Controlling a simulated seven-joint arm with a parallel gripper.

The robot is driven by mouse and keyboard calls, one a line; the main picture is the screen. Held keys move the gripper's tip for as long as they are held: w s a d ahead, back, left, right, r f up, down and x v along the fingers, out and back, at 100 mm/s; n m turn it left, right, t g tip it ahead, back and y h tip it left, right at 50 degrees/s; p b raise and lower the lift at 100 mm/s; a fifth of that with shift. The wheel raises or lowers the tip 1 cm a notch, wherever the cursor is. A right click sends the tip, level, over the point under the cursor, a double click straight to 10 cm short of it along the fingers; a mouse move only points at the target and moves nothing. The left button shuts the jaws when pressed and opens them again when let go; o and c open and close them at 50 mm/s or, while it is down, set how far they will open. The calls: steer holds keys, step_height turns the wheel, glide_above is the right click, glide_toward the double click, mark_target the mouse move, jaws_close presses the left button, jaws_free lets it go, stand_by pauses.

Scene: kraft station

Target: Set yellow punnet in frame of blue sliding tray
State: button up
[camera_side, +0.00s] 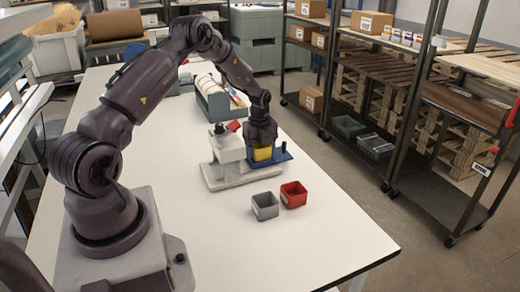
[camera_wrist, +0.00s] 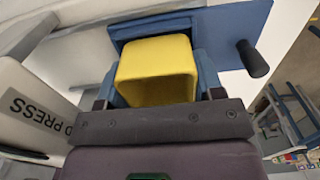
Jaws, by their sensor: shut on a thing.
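The yellow punnet (camera_side: 262,154) is held upright in my gripper (camera_side: 262,143), which points down and is shut on it. In the wrist view the punnet (camera_wrist: 155,62) shows its yellow walls and hollow inside between my fingers. The blue sliding tray (camera_side: 283,159) sits on the white press base. In the wrist view the blue tray (camera_wrist: 232,32) shows behind and beside the punnet, with a black knob (camera_wrist: 252,58) at the right. The punnet is at the tray's frame; I cannot tell whether it rests on the bottom.
The white press (camera_side: 226,148) with a red part on top stands left of the tray. A grey punnet (camera_side: 265,206) and a red punnet (camera_side: 293,195) stand on the table in front. A grey-blue box-like unit (camera_side: 212,100) is behind.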

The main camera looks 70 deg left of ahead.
steer(key=shift+s+f, duration=0.1)
steer(key=shift+f, duration=0.35)
steer(key=o, duration=1)
steer(key=shift+s, duration=0.1)
steer(key=shift+r, duration=4.2)
